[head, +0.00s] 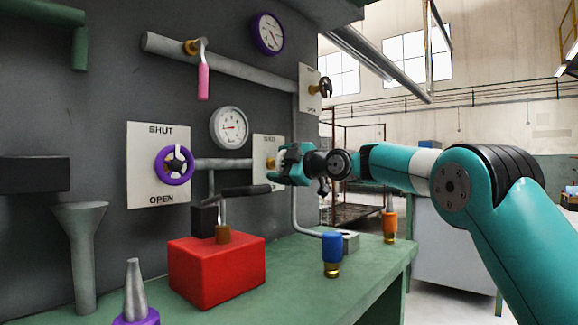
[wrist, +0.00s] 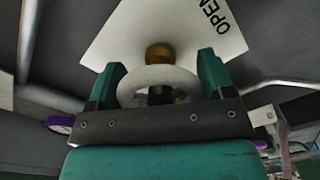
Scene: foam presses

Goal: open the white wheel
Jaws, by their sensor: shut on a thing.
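The white wheel (wrist: 135,82) sits between the two teal fingers of my gripper (wrist: 158,76) in the wrist view, and the gripper is shut on its rim. A brass hub (wrist: 158,52) shows just behind it. Its white plate (wrist: 130,40) bears the word OPEN and appears tilted in this view. In the head view my gripper (head: 282,164) is up against the same plate (head: 263,142), and the wheel is hidden behind it.
A purple wheel (head: 174,180) on a SHUT/OPEN plate is to the left. A pink-handled lever (head: 203,82) and gauge (head: 229,127) are above. A red box (head: 216,284) with a black-handled lever, a blue-topped fitting (head: 331,247) and an orange one (head: 389,222) stand on the green bench (head: 290,290).

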